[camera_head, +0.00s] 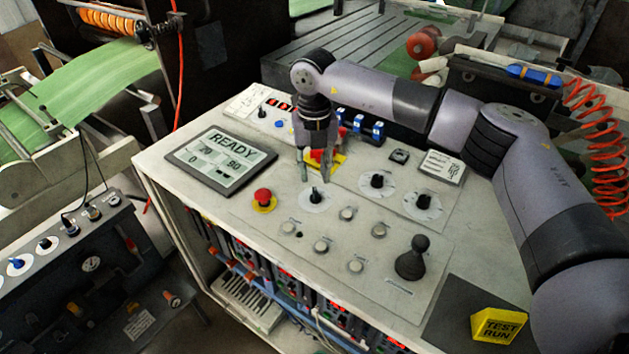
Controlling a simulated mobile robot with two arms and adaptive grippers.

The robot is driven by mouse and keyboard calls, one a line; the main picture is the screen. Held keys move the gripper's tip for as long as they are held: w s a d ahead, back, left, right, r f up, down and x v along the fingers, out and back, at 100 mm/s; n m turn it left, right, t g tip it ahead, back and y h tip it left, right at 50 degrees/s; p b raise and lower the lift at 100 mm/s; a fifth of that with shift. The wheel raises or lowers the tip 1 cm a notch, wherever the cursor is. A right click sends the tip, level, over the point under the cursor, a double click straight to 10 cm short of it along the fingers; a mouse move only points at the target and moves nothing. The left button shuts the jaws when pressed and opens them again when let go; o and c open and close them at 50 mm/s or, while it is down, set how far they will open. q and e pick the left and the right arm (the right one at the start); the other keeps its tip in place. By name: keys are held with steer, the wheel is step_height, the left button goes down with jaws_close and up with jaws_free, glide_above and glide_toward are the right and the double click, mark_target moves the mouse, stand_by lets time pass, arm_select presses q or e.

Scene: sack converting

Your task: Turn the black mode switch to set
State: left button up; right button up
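A black rotary switch (316,196) on a round white dial sits on the console top, right of the red emergency button. Two similar black knobs on white dials, one in the middle (377,181) and one farther right (423,201), stand to its right. The dial labels are too small to read, so I cannot tell which is marked as the mode switch. My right gripper (315,178) points down just over the first switch, its two fingers apart. I cannot tell whether they touch the knob. My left gripper is not in view.
The console (220,205) carries a display (221,158) reading READY, a red mushroom button (263,197), several small round buttons and a black joystick (413,258). A yellow TEST RUN block (497,325) is at the front right. My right arm spans the back and right side.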

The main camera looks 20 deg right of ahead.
mark_target(314, 188)
step_height(314, 188, up, 7)
stand_by(0.3)
stand_by(0.4)
